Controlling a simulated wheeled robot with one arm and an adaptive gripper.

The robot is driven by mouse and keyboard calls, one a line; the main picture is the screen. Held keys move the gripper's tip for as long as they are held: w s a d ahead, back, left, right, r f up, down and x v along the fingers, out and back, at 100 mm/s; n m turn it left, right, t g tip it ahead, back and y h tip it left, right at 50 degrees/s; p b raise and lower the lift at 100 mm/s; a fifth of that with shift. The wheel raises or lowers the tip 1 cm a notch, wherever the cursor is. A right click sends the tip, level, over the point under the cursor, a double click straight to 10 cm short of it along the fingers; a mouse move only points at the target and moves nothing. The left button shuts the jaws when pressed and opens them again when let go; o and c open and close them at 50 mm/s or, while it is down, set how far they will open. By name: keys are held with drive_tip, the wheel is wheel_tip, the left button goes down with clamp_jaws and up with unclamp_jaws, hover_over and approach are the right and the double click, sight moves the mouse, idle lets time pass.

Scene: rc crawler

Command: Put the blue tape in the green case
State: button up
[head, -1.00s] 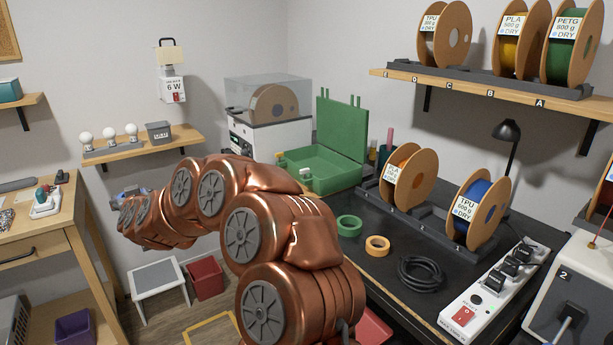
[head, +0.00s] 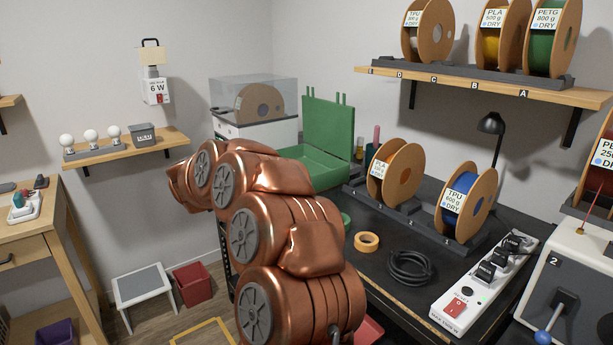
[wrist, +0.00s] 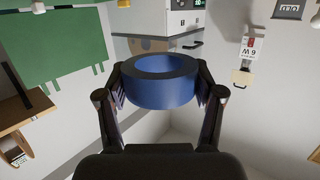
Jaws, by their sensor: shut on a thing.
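The blue tape (wrist: 163,88) is a thick ring. In the wrist view it sits between the two fingers of my gripper (wrist: 158,82), which is shut on it. The green case (head: 322,169) stands open on the dark bench in the head view, its lid raised at the back. My copper arm covers the left front part of the case. The gripper and tape are hidden behind my arm in the head view. A green panel (wrist: 62,48), seemingly the case lid, shows at the left of the wrist view, apart from the tape.
An orange tape roll (head: 367,242) and a coiled black cable (head: 411,268) lie on the bench (head: 385,290). A green roll (head: 346,219) is partly hidden by my arm. Spools stand right of the case; a clear-topped dryer box (head: 254,100) stands behind it.

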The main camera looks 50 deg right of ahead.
drive_tip(key=s+d+f+m+g+h+b, duration=0.1)
drive_tip(key=s+d+m+g+h+b, duration=0.2)
drive_tip(key=s+d+m+g, duration=1)
drive_tip(key=d+f+n+t+p, duration=0.1)
drive_tip(key=d+n, duration=0.4)
drive_tip(key=d, duration=1.2)
drive_tip(key=t+p, duration=0.1)
drive_tip(key=t, duration=0.1)
drive_tip(key=shift+f+n+t, duration=0.35)
drive_tip(key=shift+n+t, duration=0.05)
drive_tip(key=shift+d, duration=0.2)
drive_tip(key=shift+f+b, duration=0.6)
drive_tip(key=shift+f, duration=1.15)
drive_tip(key=shift+f, duration=0.65)
drive_tip(key=o, duration=1.1)
